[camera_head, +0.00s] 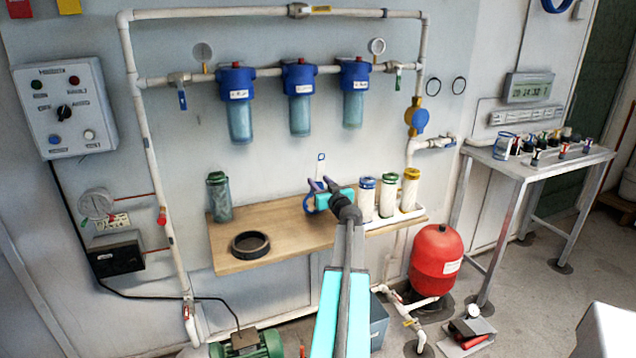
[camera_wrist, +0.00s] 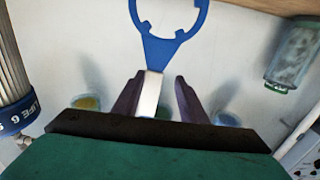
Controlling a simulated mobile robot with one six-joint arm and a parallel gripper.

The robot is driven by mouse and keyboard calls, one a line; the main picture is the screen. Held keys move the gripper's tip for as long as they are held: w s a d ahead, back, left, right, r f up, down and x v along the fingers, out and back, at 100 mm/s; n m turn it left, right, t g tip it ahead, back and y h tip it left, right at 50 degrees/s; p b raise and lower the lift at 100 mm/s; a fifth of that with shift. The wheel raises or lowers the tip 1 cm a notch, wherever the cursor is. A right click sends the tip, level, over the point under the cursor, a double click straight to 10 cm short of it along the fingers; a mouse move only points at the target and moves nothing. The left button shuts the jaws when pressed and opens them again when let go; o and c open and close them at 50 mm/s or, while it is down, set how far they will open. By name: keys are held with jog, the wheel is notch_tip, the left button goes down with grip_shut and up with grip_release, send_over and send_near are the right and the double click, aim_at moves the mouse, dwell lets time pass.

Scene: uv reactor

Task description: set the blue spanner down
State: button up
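The blue spanner (camera_head: 310,204) is upright against the wall above the wooden shelf, its open ring low and its handle end above my gripper. My gripper (camera_head: 322,186) is in front of it. The wrist view is upside down and shows the spanner's ring (camera_wrist: 168,18) at the top. A pale part of the handle lies between the fingers of my gripper (camera_wrist: 160,92). The fingers stand apart, with a clear gap on the right and the left finger close to the handle. Contact there is hard to tell. What holds the spanner up is hidden.
The wooden shelf (camera_head: 285,243) bears a dark ring (camera_head: 250,245) and a green-capped bowl (camera_head: 219,197). Several cartridges stand in a white tray (camera_head: 398,219) close right of my gripper. Blue-topped filter housings (camera_head: 300,95) hang above. A metal table (camera_head: 535,168) is at right.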

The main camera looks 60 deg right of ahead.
jog(key=b+v, duration=0.2)
jog(key=v, duration=0.7)
jog(key=shift+a, duration=0.15)
jog(key=shift+s, duration=0.1)
dwell(0.7)
